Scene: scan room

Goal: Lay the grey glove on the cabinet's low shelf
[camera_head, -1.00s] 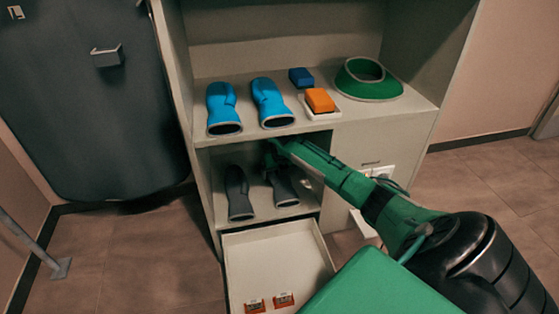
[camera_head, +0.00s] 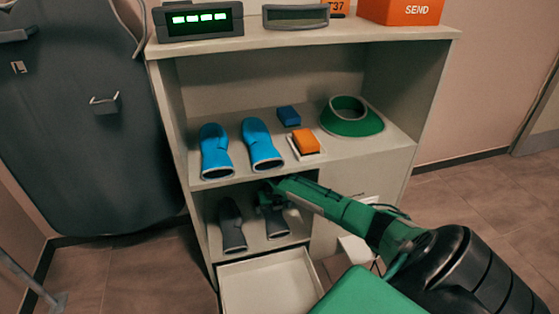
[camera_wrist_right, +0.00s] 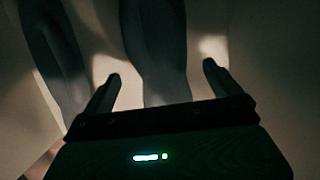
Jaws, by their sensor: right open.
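Two grey gloves lie side by side on the cabinet's low shelf (camera_head: 254,243), cuffs toward the front. The left grey glove (camera_head: 232,226) is also in the right wrist view (camera_wrist_right: 55,50), outside my fingers. The right grey glove (camera_head: 276,224) is partly covered by my right gripper (camera_head: 268,193), which reaches into the low compartment at its back end. In the right wrist view, my right gripper (camera_wrist_right: 161,70) is open, with the right grey glove (camera_wrist_right: 155,45) lying between its spread fingers, apparently with gaps on both sides. My left gripper is out of view.
Two blue gloves (camera_head: 238,150), a blue block, an orange block on a white dish (camera_head: 306,143) and a green ring-shaped item (camera_head: 350,118) stand on the shelf above. An open drawer (camera_head: 268,285) juts out below the low shelf.

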